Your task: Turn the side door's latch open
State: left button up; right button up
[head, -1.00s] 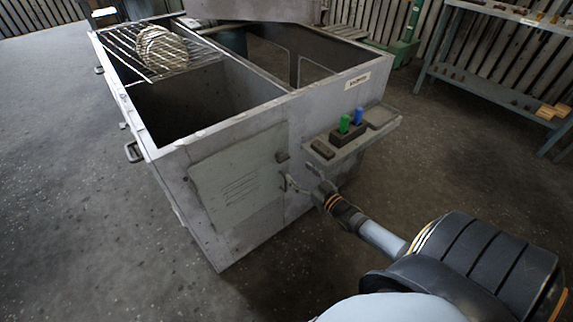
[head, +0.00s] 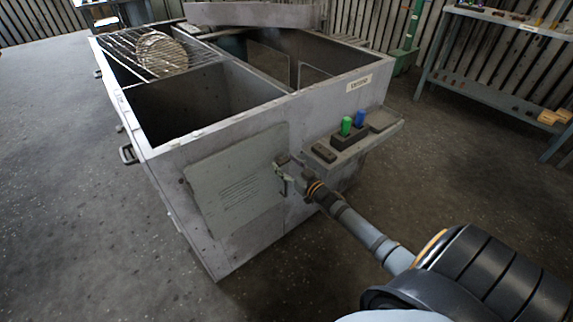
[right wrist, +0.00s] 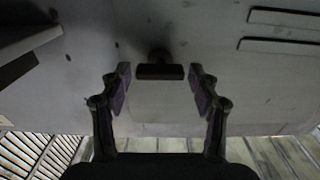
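The side door (head: 235,190) is a grey slotted panel, seemingly closed, on the near face of the housing. Its latch (head: 282,159) is a small dark piece at the door's right edge. In the right wrist view the latch (right wrist: 160,72) is a dark bar, lying crosswise in the picture, on a round stem. My right gripper (head: 287,181) is close to the latch. Its fingers (right wrist: 162,88) are open, one on each side of the bar, with visible gaps and no contact that I can see. My left gripper is not in view.
A wire rack (head: 120,62) lies on the open housing. A workbench (head: 480,62) stands at the back right. Floor in front is clear.

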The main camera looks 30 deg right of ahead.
jog(key=c, duration=0.8)
jog(key=shift+n, duration=0.3)
jog(key=n+p, duration=0.2)
jog(key=n, duration=0.2)
jog(key=shift+n+p, duration=0.4)
jog(key=shift+n, duration=0.7)
jog(key=n+p, duration=0.1)
jog(key=n, duration=0.4)
jog(key=shift+a+n, duration=0.1)
jog(key=shift+n, duration=0.2)
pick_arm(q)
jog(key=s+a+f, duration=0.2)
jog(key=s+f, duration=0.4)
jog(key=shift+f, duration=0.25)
pick_arm(e)
jog(key=n, duration=0.5)
jog(key=shift+f, duration=0.15)
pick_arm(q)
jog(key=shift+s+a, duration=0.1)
pick_arm(e)
jog(key=shift+n, duration=0.4)
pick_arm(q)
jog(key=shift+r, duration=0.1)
